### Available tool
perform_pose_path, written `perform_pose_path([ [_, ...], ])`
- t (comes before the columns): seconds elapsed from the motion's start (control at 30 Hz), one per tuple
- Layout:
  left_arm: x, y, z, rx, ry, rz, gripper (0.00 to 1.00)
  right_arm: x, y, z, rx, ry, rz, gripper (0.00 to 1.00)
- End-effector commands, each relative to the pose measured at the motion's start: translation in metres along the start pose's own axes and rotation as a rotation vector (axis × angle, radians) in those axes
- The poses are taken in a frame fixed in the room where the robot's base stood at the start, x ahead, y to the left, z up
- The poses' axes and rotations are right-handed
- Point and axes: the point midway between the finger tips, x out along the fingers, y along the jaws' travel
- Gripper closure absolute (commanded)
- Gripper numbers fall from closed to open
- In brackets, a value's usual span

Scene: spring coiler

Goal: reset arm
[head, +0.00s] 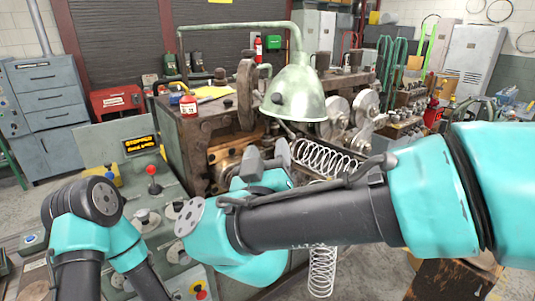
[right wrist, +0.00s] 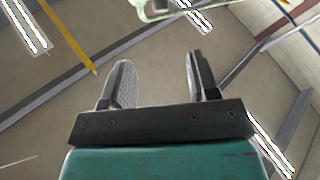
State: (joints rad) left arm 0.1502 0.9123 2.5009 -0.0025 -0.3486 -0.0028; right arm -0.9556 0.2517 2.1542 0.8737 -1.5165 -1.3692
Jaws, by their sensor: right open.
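My right gripper (head: 268,157) is in front of the coiling machine (head: 205,135), below the green lamp shade (head: 297,94). In the right wrist view its two fingers (right wrist: 160,80) stand apart with nothing between them, and the ceiling is behind them, so it points upward. My right arm comes in from the right edge, across the machine's front. Part of my left arm shows at the lower left of the head view, over the control panel; its gripper is out of the picture.
Coil springs (head: 325,158) lie close behind my right arm, and one spring (head: 322,270) hangs below it. A control panel (head: 152,180) with a red-knobbed lever (head: 153,172) stands at the left. The lamp's edge (right wrist: 165,8) shows at the top of the right wrist view.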

Motion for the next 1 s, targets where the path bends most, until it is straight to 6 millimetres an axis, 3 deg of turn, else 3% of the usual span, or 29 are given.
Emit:
perform_pose_path([
  [0.37, 0.000, 0.000, 0.000, 0.000, 0.000, 0.000, 0.57, 0.000, -0.001, 0.002, 0.000, -0.002, -0.003, 0.45],
  [0.53, 0.000, 0.000, 0.000, 0.000, 0.000, 0.000, 0.57, 0.010, -0.014, 0.028, 0.001, -0.019, -0.052, 0.45],
  [0.67, 0.000, 0.000, 0.000, 0.000, 0.000, 0.000, 0.57, 0.023, -0.034, 0.076, 0.009, -0.066, -0.143, 0.45],
  [0.83, 0.000, 0.000, 0.000, 0.000, 0.000, 0.000, 0.57, 0.033, -0.061, 0.166, 0.045, -0.191, -0.296, 0.45],
  [1.0, 0.000, 0.000, 0.000, 0.000, 0.000, 0.000, 0.57, 0.026, -0.077, 0.263, 0.099, -0.373, -0.436, 0.45],
])
